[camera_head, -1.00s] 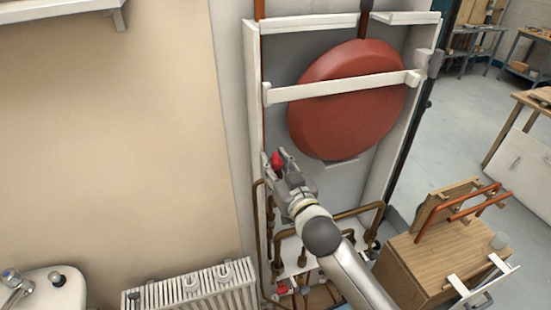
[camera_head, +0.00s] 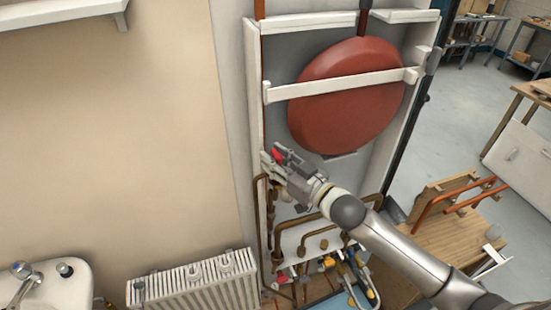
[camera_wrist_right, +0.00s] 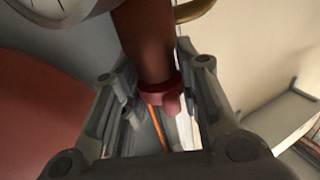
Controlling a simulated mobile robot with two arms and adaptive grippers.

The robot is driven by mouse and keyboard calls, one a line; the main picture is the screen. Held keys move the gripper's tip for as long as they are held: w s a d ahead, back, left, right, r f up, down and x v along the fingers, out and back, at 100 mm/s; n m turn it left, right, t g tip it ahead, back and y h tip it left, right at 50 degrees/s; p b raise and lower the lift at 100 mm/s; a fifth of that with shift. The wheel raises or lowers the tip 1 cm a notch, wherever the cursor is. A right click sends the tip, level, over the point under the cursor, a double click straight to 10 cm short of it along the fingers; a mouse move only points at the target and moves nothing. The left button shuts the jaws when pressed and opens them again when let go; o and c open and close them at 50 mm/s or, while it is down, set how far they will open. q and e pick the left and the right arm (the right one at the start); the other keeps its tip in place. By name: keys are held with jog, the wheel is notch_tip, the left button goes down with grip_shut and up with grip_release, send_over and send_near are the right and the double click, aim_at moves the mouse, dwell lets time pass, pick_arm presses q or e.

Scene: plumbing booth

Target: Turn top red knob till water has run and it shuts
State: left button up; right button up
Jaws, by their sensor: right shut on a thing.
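The top red knob (camera_head: 278,154) is at the left side of the boiler frame, below the white crossbar. My right gripper (camera_head: 272,164) is shut on it, with its fingers on either side. In the right wrist view the red knob (camera_wrist_right: 163,95) shows between the two fingers (camera_wrist_right: 160,105), at the end of a brown pipe (camera_wrist_right: 143,40). The finger contact with the knob is partly hidden. No running water can be made out. My left gripper is not in view.
A big red round tank (camera_head: 345,100) hangs behind a white crossbar (camera_head: 340,86). Copper pipes (camera_head: 300,225) and small valves with yellow and blue parts (camera_head: 345,267) lie below. A white radiator (camera_head: 195,285) stands lower left.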

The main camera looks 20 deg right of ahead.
jog(key=o, duration=1.1)
jog(key=shift+c, duration=0.2)
jog(key=shift+s, duration=0.1)
jog(key=v, duration=1.2)
jog(key=shift+d, duration=0.1)
